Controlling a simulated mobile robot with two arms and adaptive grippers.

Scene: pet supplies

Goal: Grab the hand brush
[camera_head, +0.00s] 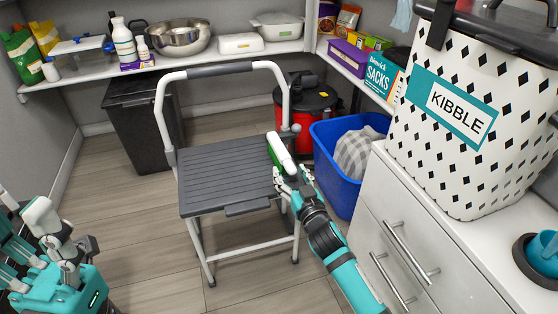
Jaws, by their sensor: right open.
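The hand brush (280,150) is white with a green edge. It lies at the right edge of the grey step stool's (223,177) top step. My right gripper (292,178) is open at the near end of the brush, with its fingers close to it. I cannot tell whether they touch it. My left gripper (45,228) is at the lower left, far from the stool and brush. Its fingers overlap in the view, so its opening is unclear.
A blue bin (336,182) with a checked cloth stands right of the stool. A white drawer cabinet (393,217) bearing a kibble container (470,172) is at the right. A black bin (142,130) stands behind left. Open floor (140,230) lies left of the stool.

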